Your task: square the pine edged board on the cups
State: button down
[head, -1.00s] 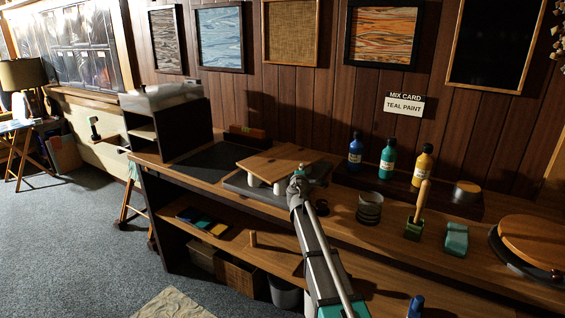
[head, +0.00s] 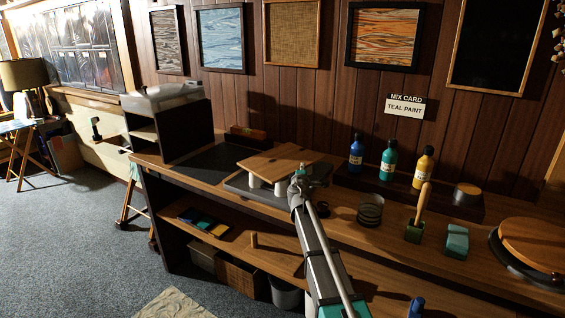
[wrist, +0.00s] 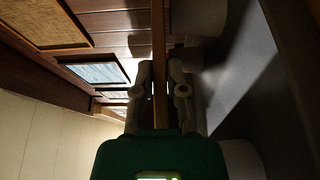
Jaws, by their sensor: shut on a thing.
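The pine edged board (head: 272,161) is a flat light-brown panel lying on white cups on the bench. Two cups show under its front edge, a left cup (head: 253,181) and a right cup (head: 280,188). The board sits at an angle to the bench edge in the head view. My gripper (head: 299,178) is at the board's near right edge. In the wrist view my gripper (wrist: 160,82) is shut on the board, seen edge-on as a thin strip (wrist: 159,40) between the fingers. Pale cups (wrist: 240,155) stand to the right there. Any cups farther back are hidden.
The cups stand on a dark grey mat (head: 238,186). A dark shelf unit (head: 185,132) stands left.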

jog(key=shift+r+p, duration=1.95)
jog(key=shift+r, duration=0.15)
